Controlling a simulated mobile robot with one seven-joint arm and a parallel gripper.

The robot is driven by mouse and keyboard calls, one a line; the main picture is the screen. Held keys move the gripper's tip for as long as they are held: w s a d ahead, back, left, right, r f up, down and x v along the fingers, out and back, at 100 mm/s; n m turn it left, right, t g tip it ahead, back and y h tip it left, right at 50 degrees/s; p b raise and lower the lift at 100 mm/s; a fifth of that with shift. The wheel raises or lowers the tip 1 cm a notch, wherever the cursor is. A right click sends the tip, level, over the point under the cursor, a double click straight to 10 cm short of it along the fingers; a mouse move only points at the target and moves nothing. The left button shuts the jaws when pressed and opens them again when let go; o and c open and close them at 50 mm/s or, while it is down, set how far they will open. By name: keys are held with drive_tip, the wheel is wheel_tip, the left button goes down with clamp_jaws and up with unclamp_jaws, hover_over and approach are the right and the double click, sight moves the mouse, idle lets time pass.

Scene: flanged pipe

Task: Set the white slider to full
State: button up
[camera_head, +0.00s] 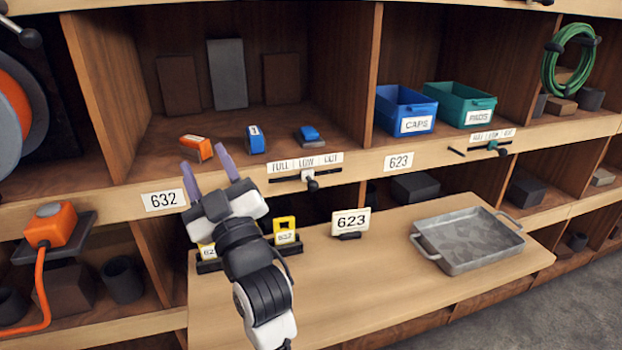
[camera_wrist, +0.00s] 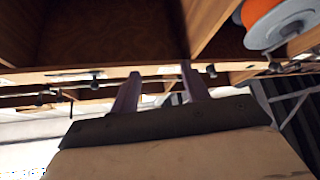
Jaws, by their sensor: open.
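The white slider (camera_head: 308,176) with a dark knob sits on a dark rail along the shelf edge, below a label strip (camera_head: 305,161) reading FULL, LOW, OUT from left to right. The slider stands about under LOW. My gripper (camera_head: 202,158) is open and empty, to the left of the slider and the strip, with its two purple fingers pointing up toward the shelf. In the wrist view my gripper (camera_wrist: 160,70) also shows apart fingers with nothing between them. Small dark knobs show along an edge there, but I cannot tell which is the white slider's.
A second slider (camera_head: 492,146), greenish, sits at right under a similar label.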

drive_tip(key=w+d+f+m+g+h, duration=0.1)
drive_tip(key=w+d+f+h, duration=0.25)
drive_tip(key=d, duration=0.25)
drive_tip(key=w+d+f+h, duration=0.2)
drive_tip(key=d+f, duration=0.2)
drive_tip(key=d, duration=0.2)
drive_tip(key=g+h+p, duration=0.1)
drive_tip(key=g+h, duration=0.1)
drive_tip(key=h, duration=0.1)
approach(315, 189)
drive_tip(key=shift+y, duration=0.25)
drive_tip(key=p+x, duration=0.4)
drive_tip(key=x, duration=0.8)
drive_tip(key=shift+w, duration=0.45)
drive_tip(key=shift+f, duration=0.1)
clamp_jaws()
